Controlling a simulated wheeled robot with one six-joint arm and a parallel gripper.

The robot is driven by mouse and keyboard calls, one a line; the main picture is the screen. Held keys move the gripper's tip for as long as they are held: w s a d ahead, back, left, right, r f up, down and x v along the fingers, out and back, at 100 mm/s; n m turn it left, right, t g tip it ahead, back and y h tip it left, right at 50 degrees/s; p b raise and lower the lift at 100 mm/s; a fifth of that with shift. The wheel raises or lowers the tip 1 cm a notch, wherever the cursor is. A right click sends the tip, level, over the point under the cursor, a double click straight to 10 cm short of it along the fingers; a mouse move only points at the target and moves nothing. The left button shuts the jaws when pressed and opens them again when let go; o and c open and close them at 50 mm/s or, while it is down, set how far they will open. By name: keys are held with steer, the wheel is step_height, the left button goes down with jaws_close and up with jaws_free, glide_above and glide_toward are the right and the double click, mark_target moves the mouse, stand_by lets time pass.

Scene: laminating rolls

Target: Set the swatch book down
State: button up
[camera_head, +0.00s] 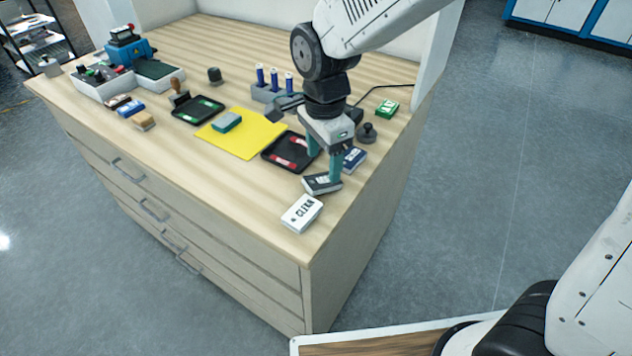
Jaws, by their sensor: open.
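My gripper (324,165) points down over the front right part of the wooden cabinet top (240,205). Its two teal fingers are apart. A small dark booklet with pale edges (321,184), which looks like the swatch book, lies tilted in the picture just below the fingers. One fingertip is close against it or touching; I cannot tell which.
A dark blue box (355,158) stands right of the gripper, with a black knobbed weight (367,133) and a green box (387,109) behind. A yellow sheet (245,145) bears a teal block (226,122). Bare wood lies at front left.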

mark_target(322, 179)
steer(key=f, duration=0.4)
steer(key=shift+s+a+f, duration=0.15)
steer(key=shift+s+f, duration=0.1)
steer(key=shift+f, duration=0.05)
steer(key=shift+c, duration=0.3)
steer(key=c, duration=1.1)
steer(key=shift+r, duration=0.1)
